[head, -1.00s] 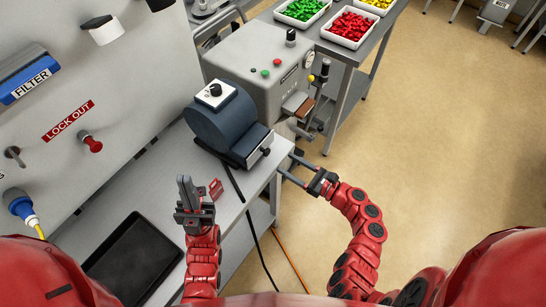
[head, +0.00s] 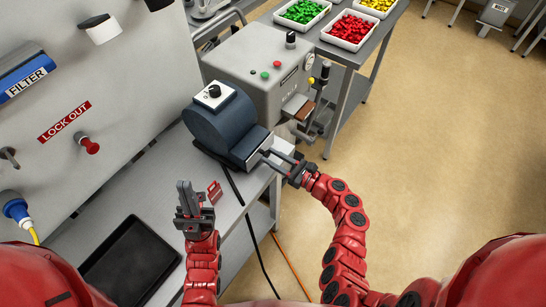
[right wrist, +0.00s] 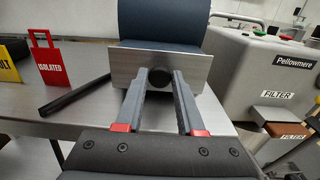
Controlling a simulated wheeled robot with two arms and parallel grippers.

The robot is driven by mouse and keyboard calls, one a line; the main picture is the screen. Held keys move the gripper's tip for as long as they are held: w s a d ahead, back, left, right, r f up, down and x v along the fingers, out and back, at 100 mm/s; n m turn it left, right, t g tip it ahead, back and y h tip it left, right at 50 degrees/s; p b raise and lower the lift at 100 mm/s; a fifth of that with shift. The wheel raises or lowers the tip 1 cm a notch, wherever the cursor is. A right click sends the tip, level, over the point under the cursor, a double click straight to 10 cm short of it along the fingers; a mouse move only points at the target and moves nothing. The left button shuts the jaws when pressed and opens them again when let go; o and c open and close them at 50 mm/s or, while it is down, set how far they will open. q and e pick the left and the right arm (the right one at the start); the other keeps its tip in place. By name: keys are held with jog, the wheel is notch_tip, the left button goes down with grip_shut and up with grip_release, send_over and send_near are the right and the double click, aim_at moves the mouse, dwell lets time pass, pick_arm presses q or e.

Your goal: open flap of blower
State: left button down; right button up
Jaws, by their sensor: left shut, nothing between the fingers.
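The blower (head: 215,122) is a dark blue rounded housing on the grey bench, with a black knob on top. Its flap (right wrist: 125,65) is a silver plate on the near face with a dark round knob (right wrist: 160,77) at its middle. My right gripper (head: 268,159) is at the flap. In the right wrist view its fingers (right wrist: 159,82) are open, one on each side of the knob; I cannot tell whether they touch it. My left gripper (head: 183,186) is shut and empty, above the bench to the left of the blower.
A red "ISOLATED" tag (right wrist: 49,66) stands on the bench beside a black bar (right wrist: 75,97). A black tray (head: 130,262) lies at the near left. A grey machine (head: 262,65) stands behind the blower. Open floor (head: 440,170) lies to the right.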

grip_shut()
